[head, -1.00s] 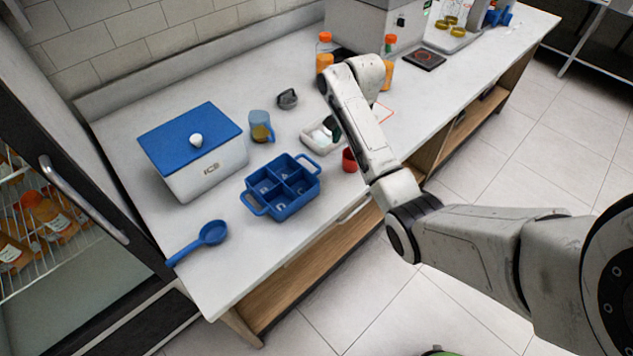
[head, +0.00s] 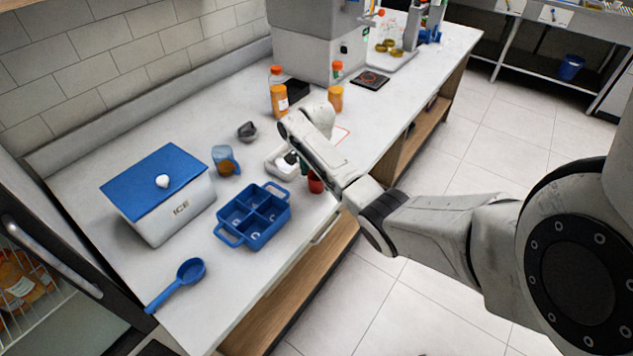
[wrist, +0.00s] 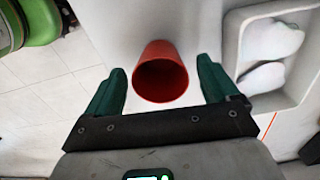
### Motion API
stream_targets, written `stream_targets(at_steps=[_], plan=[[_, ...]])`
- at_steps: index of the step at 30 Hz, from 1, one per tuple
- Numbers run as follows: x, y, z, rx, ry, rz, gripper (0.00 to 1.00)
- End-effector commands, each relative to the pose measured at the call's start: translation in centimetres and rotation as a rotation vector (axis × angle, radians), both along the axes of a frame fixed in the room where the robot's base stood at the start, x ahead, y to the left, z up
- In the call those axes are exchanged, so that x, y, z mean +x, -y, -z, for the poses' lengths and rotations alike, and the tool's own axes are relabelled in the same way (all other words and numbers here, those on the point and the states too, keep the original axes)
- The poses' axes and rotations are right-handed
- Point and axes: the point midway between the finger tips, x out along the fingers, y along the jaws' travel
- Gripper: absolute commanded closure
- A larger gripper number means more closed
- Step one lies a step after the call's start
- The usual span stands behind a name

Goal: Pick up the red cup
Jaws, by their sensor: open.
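The red cup (wrist: 160,74) stands on the white counter near its front edge, its open mouth facing the wrist camera. In the head view the cup (head: 315,184) is partly hidden behind my arm. My gripper (wrist: 162,84) is open, with one green finger on each side of the cup. A gap shows between each finger and the cup in the wrist view. In the head view the gripper is mostly hidden by my arm. How far the fingertips reach down along the cup I cannot tell.
A white tray (wrist: 236,64) with white items sits close to the right finger. A blue divided caddy (head: 226,235), a blue-tinted jug (head: 222,154), a blue-lidded ice box (head: 175,222), a blue scoop (head: 190,271) and orange bottles (head: 279,100) stand on the counter.

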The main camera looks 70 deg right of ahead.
Motion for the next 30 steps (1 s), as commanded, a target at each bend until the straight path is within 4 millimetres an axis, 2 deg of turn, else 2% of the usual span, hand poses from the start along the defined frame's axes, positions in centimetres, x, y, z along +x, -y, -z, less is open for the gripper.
stream_targets(at_steps=[3, 6, 13, 30], plan=[[0.0, 0.0, 1.5, 0.000, -0.001, 0.000, 0.12], [0.0, 0.0, 2.1, -0.001, 0.000, 0.000, 0.12], [0.0, 0.0, 2.2, 0.000, 0.001, 0.000, 0.12], [0.0, 0.0, 2.2, 0.000, 0.001, -0.001, 0.66]])
